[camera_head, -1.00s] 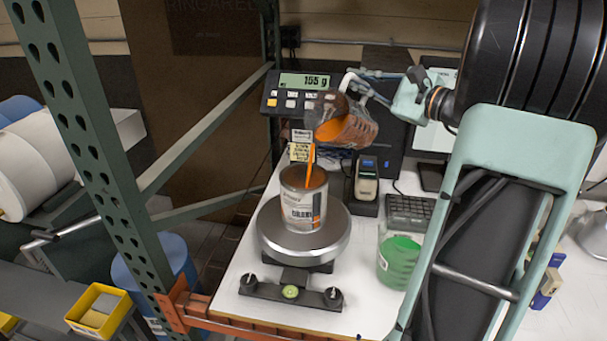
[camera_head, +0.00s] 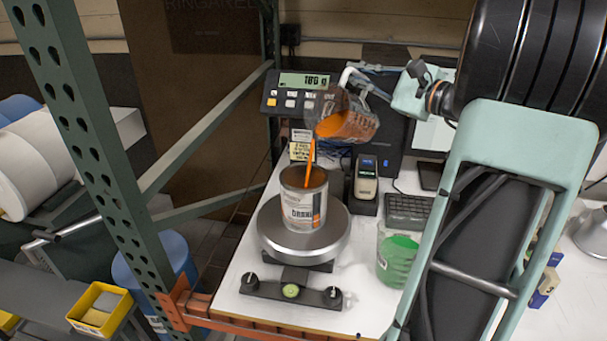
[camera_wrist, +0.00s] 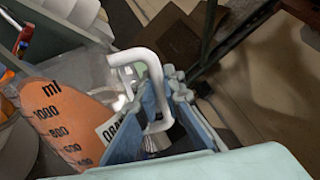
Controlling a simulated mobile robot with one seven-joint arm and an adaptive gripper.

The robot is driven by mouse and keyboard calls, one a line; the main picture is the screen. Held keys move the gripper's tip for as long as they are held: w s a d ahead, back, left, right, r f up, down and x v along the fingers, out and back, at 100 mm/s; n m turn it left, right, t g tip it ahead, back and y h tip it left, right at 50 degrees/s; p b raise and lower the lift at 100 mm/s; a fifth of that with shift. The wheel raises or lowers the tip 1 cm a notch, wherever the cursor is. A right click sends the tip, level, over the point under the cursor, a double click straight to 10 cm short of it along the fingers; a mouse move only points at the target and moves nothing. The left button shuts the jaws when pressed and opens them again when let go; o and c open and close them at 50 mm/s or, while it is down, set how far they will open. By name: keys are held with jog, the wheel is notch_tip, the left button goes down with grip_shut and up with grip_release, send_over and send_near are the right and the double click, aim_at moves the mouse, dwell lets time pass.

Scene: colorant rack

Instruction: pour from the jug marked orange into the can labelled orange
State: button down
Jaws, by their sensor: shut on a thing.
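The clear jug (camera_head: 345,118) holds orange liquid and is tilted, its mouth to the lower left. An orange stream falls from it into the open can (camera_head: 303,200), which stands upright on the round scale pan (camera_head: 276,236). The can has a grey and orange label, its print too small to read surely. My gripper (camera_head: 362,78) is shut on the jug's white handle. In the wrist view my gripper (camera_wrist: 160,110) closes around the white handle (camera_wrist: 150,75), and the jug (camera_wrist: 60,125) shows ml marks and a partly hidden tag starting "ORA". The liquid level inside the can is hidden.
The scale display (camera_head: 302,82) behind the can appears to read 180 g. A jug with green liquid (camera_head: 397,255) stands right of the scale, near my arm. A handheld device (camera_head: 366,180) and a keypad (camera_head: 408,210) stand behind. A green rack post (camera_head: 95,150) is at left.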

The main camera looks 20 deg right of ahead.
jog(key=shift+a+r+p, duration=0.15)
jog(key=shift+r+p, duration=0.45)
jog(key=shift+r, duration=0.45)
dwell(0.4)
